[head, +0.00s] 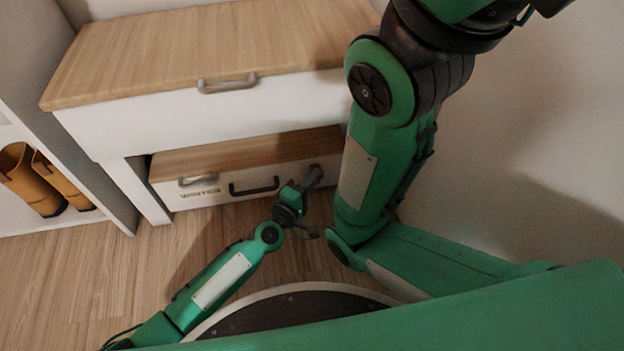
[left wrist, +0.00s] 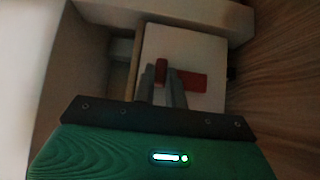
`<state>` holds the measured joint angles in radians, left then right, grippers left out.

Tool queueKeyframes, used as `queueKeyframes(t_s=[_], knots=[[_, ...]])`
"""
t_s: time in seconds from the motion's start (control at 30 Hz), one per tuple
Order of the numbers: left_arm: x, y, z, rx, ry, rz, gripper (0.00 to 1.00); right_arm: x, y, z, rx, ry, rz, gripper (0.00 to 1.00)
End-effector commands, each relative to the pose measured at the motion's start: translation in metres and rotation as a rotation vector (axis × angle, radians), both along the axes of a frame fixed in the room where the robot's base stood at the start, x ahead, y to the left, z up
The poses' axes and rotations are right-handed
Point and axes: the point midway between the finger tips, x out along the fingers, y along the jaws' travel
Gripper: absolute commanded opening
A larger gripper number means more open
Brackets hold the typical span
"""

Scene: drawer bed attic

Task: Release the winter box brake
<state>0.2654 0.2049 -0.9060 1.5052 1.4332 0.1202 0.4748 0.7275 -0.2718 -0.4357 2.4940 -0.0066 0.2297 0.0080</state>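The winter box (head: 215,192) is a low white drawer box with a wooden top, a black handle and dark lettering on its front. It sits under the upper wooden-topped unit. My left gripper (head: 314,176) is at the right end of the box front. In the left wrist view its two fingers (left wrist: 162,84) are close together, with part of the red brake between their tips. Whether they press on it is unclear. My right gripper is out of view.
A white drawer (head: 225,110) with a metal handle overhangs the box. Yellow boots (head: 45,180) stand in a shelf at left. A pale wall (head: 510,160) is close on the right. The wooden floor (head: 80,265) in front is clear at left.

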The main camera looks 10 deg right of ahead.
Motion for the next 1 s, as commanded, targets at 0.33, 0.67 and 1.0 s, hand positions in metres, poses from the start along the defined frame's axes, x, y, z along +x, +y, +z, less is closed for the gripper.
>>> queueKeyframes(t_s=[0.33,0.67,1.0], knots=[[-0.001,0.0,-0.001,0.004,-0.009,0.0,0.0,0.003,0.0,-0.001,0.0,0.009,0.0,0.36],[-0.005,0.001,-0.004,0.007,-0.073,0.0,0.0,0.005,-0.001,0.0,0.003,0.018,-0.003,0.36],[-0.013,0.0,-0.013,0.01,-0.201,-0.001,0.0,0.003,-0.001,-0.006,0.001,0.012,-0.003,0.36]])
